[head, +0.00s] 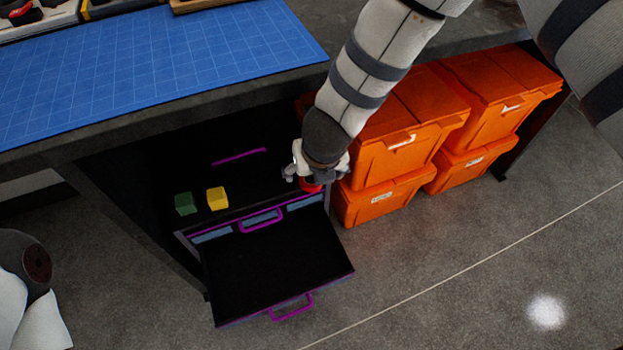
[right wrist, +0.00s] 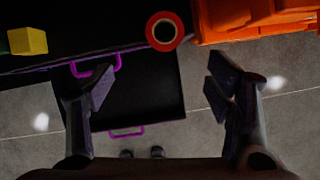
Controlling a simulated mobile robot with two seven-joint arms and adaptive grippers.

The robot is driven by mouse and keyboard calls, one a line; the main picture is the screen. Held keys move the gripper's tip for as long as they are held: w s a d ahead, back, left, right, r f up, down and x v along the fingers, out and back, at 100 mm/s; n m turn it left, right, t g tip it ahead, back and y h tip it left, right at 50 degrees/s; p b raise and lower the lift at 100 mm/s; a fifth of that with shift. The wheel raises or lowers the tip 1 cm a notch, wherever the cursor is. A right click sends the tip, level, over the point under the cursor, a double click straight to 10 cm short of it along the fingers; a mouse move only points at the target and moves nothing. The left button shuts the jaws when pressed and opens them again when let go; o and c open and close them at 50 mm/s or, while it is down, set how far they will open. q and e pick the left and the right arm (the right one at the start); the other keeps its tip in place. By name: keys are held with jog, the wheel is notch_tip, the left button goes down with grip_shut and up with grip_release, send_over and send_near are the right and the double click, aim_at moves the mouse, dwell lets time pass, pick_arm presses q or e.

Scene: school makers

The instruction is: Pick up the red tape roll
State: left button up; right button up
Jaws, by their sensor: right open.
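The red tape roll (right wrist: 150,32) lies flat with its hole facing up at the top middle of the right wrist view, on a dark surface near the orange bins. In the head view only a red piece of the roll (head: 310,188) shows under my right gripper (head: 317,174), which hides the rest. My right gripper (right wrist: 158,87) is open, with nothing between its fingers. In the wrist view the roll lies beyond the fingertips, apart from them. My left gripper is out of view; only part of my left arm shows at the lower left.
A yellow cube (head: 217,198) and a green cube (head: 185,204) stand left of the roll. An open black drawer (head: 275,265) with purple handles juts out in front. Stacked orange bins (head: 385,165) stand close on the right. The workbench with a blue mat (head: 150,70) overhangs behind.

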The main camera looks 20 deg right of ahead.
aim_at(311, 180)
jog(key=b+x, duration=0.1)
jog(key=x, duration=0.3)
jog(key=b+x, duration=0.1)
jog(key=x, duration=0.3)
jog(key=w+b+x, duration=0.1)
jog(key=x, duration=0.3)
jog(key=shift+d+r, duration=0.15)
jog(key=shift+d, duration=0.2)
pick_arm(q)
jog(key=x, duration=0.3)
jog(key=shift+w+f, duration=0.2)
pick_arm(e)
jog(key=shift+r, duration=0.1)
jog(key=c, duration=1.1)
